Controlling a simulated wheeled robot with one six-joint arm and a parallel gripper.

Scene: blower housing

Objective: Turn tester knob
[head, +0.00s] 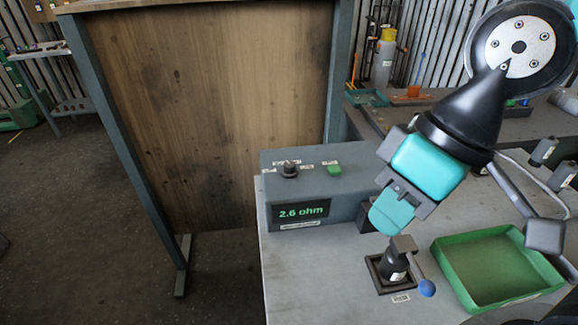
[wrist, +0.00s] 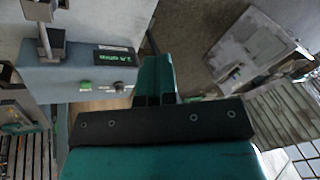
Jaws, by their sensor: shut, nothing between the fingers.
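The grey tester box (head: 345,200) stands on the table in the head view, its display (head: 300,211) reading "2.6 ohm". Its black knob (head: 289,169) is on the top at left, with a green button (head: 334,169) to its right. In the wrist view the knob (wrist: 119,87) and button (wrist: 86,86) show along the box edge beyond the fingers. My gripper (head: 388,218) has teal fingers, closed together and empty. In the head view it is right of the box, well away from the knob and apart from it.
A black fixture (head: 391,266) with a blue-ball lever (head: 427,288) stands just below my gripper. A green tray (head: 452,279) lies to its right. A wooden panel (head: 210,100) in a grey frame stands behind the tester. Black cylindrical parts (head: 543,151) are at far right.

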